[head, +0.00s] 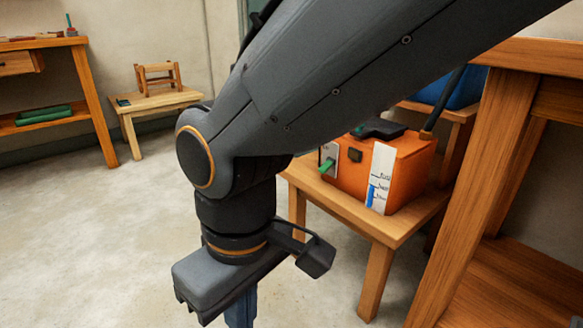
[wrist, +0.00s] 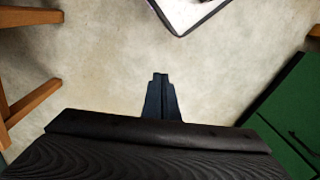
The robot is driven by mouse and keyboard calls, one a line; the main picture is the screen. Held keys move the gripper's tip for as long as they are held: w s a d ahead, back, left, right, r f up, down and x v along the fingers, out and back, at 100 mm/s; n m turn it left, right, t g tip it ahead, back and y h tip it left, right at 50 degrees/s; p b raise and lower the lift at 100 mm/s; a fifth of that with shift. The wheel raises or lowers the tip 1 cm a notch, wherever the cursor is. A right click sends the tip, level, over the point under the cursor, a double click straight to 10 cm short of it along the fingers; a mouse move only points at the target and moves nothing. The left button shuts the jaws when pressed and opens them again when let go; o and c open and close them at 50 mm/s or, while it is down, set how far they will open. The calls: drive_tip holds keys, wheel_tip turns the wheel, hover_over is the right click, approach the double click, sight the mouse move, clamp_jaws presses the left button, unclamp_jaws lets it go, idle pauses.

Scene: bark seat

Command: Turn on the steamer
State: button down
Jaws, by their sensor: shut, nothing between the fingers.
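The steamer (head: 345,180) is an orange box on a small wooden stool at the right in the head view. It has a green lever (head: 327,166) on a pale plate at its left, a small dark knob, a white gauge strip with a blue level mark (head: 380,178), and a black cap on top. My gripper (head: 241,318) points down at the bottom of the head view, left of the stool and apart from the steamer. In the wrist view my gripper (wrist: 161,76) is shut and empty above the bare floor. The steamer is not recognisable in the wrist view.
The stool (head: 400,232) stands beside a tall wooden bench (head: 497,130) at the right. A blue container (head: 462,88) sits behind the steamer. A small table (head: 150,103) and a shelf stand far left. The floor (head: 90,235) at left is clear. A green object (wrist: 290,120) shows in the wrist view.

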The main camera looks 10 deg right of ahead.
wheel_tip(320, 180, up, 7)
drive_tip(key=m+p, duration=0.2)
drive_tip(key=p, duration=0.3)
drive_tip(key=shift+d+y+p, duration=0.25)
drive_tip(key=shift+y+p, duration=0.05)
drive_tip(key=shift+y, duration=0.1)
